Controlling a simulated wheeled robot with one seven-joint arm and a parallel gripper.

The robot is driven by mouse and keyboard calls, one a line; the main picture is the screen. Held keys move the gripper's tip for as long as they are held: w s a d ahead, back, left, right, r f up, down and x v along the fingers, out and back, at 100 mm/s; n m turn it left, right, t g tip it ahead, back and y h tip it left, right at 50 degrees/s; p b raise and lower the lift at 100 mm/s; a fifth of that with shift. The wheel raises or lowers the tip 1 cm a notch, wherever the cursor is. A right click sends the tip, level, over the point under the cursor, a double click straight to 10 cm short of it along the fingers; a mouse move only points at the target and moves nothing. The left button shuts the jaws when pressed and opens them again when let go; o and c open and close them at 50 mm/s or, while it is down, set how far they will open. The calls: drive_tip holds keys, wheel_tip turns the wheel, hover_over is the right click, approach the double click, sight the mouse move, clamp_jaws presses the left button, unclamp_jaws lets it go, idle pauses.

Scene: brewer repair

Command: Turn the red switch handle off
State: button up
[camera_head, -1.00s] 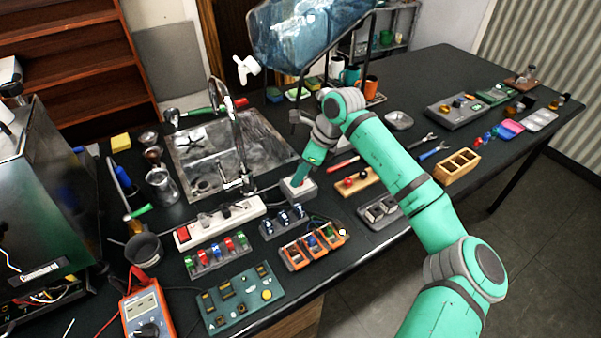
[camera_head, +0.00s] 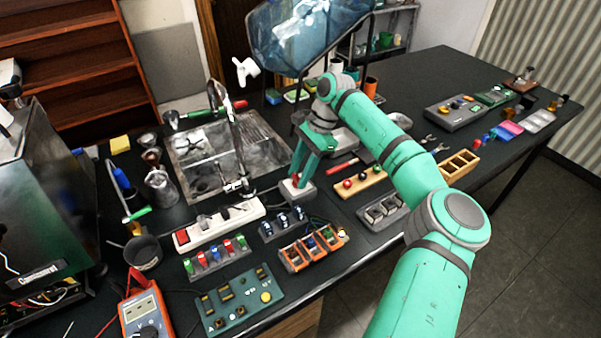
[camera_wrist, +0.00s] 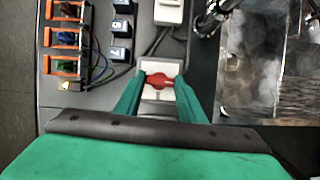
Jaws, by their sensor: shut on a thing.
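The red switch handle (camera_wrist: 160,80) sits on a small white switch box (camera_wrist: 162,66) in the wrist view. In the head view the handle (camera_head: 296,181) shows as a small red spot on the pale box (camera_head: 298,192), just right of the sink. My gripper (camera_head: 297,178) points down onto the box from above, with its green fingers on either side of the handle. In the wrist view my gripper (camera_wrist: 160,84) is shut on the handle, which lies crosswise between the fingertips. The exact contact at the fingertips is partly hidden.
A white power strip (camera_head: 220,224) and a row of black switches (camera_head: 283,222) stand close by on the left. Orange modules (camera_head: 313,247) are in front. A wooden block with coloured knobs (camera_head: 361,183) is to the right. The metal sink (camera_head: 197,172) lies behind.

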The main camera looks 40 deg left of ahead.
drive_tip(key=shift+w+n, duration=0.1)
drive_tip(key=shift+n, duration=0.3)
drive_tip(key=o, duration=1)
drive_tip(key=shift+s, duration=0.2)
drive_tip(key=shift+o, duration=0.2)
drive_tip(key=v, duration=1)
drive_tip(key=shift+w+r, duration=0.2)
drive_tip(key=shift+r, duration=0.15)
drive_tip(key=shift+a, duration=0.2)
